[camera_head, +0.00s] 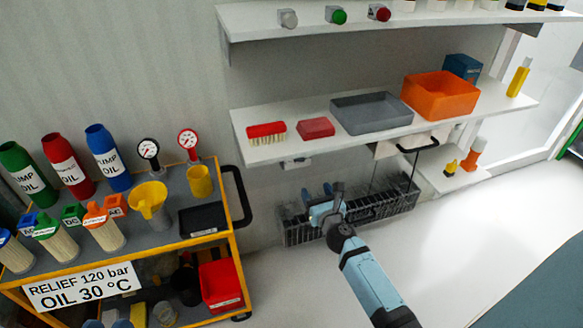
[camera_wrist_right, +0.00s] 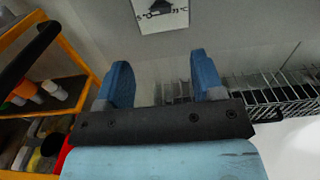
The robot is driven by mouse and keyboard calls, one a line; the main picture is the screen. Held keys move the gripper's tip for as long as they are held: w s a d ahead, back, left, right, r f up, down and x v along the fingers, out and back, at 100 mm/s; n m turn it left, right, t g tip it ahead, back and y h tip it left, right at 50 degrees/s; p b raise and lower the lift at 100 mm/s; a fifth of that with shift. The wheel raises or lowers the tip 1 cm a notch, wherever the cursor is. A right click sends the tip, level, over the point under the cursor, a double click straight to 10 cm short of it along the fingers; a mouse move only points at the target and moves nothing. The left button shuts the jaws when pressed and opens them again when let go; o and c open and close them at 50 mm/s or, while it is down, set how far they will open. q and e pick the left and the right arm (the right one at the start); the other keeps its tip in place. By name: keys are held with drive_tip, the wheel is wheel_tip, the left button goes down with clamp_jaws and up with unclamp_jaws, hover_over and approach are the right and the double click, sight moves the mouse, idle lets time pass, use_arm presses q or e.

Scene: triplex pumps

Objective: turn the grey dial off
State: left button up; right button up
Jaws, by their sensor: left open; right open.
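A grey dial (camera_wrist_right: 160,8) sits on a white plate on the wall, at the top edge of the right wrist view. The plate carries temperature marks, and the dial is partly cut off there. In the head view the dial (camera_head: 295,163) is small, just under the middle shelf, and its setting is too small to read. My right gripper (camera_head: 318,191) is below and a little right of the dial, apart from it. In the wrist view its blue fingers (camera_wrist_right: 161,66) are spread with nothing between them. My left gripper is not in view.
The middle shelf (camera_head: 375,135) with a brush, trays and an orange bin overhangs the dial. A black wire basket (camera_head: 378,208) is by the wall near my gripper. A yellow-framed trolley (camera_head: 175,240) with bottles and gauges stands left. The floor at right is clear.

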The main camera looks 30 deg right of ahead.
sight(300, 161)
drive_tip(key=b+x, duration=0.1)
drive_tip(key=x, duration=1.1)
drive_tip(key=shift+r+b, duration=0.1)
drive_tip(key=shift+b, duration=0.25)
drive_tip(key=shift+w+d, duration=0.15)
drive_tip(key=shift+w, duration=0.5)
use_arm(q)
drive_tip(key=shift+w+f+m, duration=0.1)
drive_tip(key=shift+f+m, duration=0.2)
drive_tip(key=shift+f, duration=0.4)
use_arm(e)
drive_tip(key=c, duration=0.9)
drive_tip(key=shift+c, duration=0.2)
use_arm(q)
drive_tip(key=shift+r, duration=0.15)
use_arm(e)
drive_tip(key=shift+n, duration=0.3)
